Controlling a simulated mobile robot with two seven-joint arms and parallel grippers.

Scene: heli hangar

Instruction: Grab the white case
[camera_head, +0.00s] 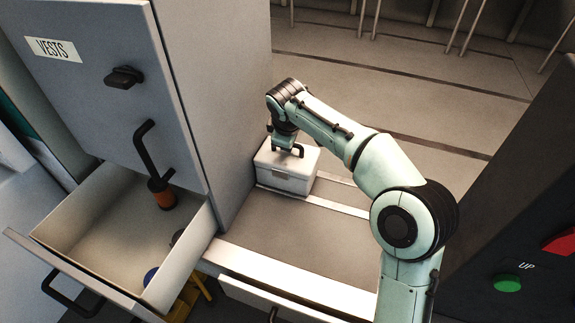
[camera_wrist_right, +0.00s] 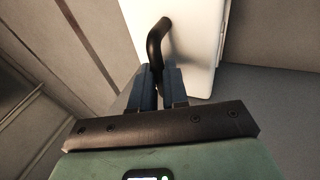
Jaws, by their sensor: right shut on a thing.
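The white case (camera_head: 287,170) is a small box with a lid and a dark handle. It stands on the grey surface to the right of the cabinet in the head view. My right gripper (camera_head: 287,147) is at the top of the case, shut on its dark handle. In the right wrist view the two blue fingers of the right gripper (camera_wrist_right: 160,88) have the black handle (camera_wrist_right: 157,42) between them. The white case (camera_wrist_right: 190,45) fills the area behind the handle there. My left gripper is not in view.
A grey cabinet (camera_head: 235,90) labelled "VESTS" stands close to the left of the case. Its open drawer (camera_head: 110,235) holds an orange-and-black item (camera_head: 160,192). A dark panel with a green button (camera_head: 507,283) stands at the right. The floor behind the case looks clear.

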